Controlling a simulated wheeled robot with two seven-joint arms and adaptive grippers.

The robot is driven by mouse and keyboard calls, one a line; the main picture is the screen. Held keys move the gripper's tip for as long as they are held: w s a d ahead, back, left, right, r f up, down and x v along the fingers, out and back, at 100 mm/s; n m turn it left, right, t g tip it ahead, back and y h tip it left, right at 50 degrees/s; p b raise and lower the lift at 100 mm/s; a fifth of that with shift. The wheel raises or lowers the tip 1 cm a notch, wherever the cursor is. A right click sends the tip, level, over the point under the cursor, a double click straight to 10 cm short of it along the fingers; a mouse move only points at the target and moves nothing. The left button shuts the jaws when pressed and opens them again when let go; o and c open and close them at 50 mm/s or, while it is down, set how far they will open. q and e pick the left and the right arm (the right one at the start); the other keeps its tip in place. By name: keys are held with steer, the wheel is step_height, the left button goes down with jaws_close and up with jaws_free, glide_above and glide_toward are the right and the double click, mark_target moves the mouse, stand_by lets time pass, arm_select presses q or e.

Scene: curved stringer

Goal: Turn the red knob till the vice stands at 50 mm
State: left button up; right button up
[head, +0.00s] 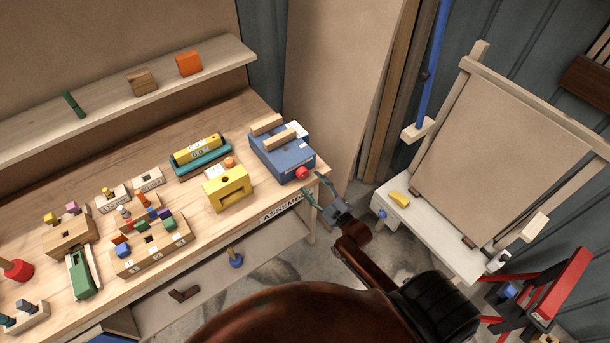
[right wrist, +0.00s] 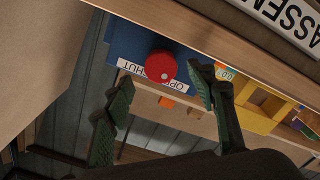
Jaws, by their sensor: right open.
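The vice (head: 276,158) is a blue block at the right end of the workbench, with two pale wooden jaws (head: 281,137) on top, standing apart. Its red knob (head: 302,173) sticks out of the front face. In the right wrist view the round knob (right wrist: 161,68) partly covers a white label (right wrist: 134,70) reading OPEN and SHUT. My right gripper (head: 313,186) is open just in front of the knob. In the right wrist view its green fingers (right wrist: 160,75) lie on either side of the knob, with no clear contact. My left gripper is out of view.
A yellow block (head: 227,190) and a teal and yellow gauge-like block (head: 200,155) stand left of the vice. Several wooden blocks with coloured pegs fill the bench farther left. An easel-like stand (head: 430,235) is at right. Open floor lies between bench and stand.

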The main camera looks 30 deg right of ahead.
mark_target(305, 176)
steer(key=w, duration=0.4)
steer(key=shift+w+a, duration=0.1)
steer(key=shift+a, duration=0.05)
steer(key=shift+w, duration=0.6)
steer(key=shift+c, duration=0.4)
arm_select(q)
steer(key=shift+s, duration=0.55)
arm_select(e)
steer(key=c, duration=1)
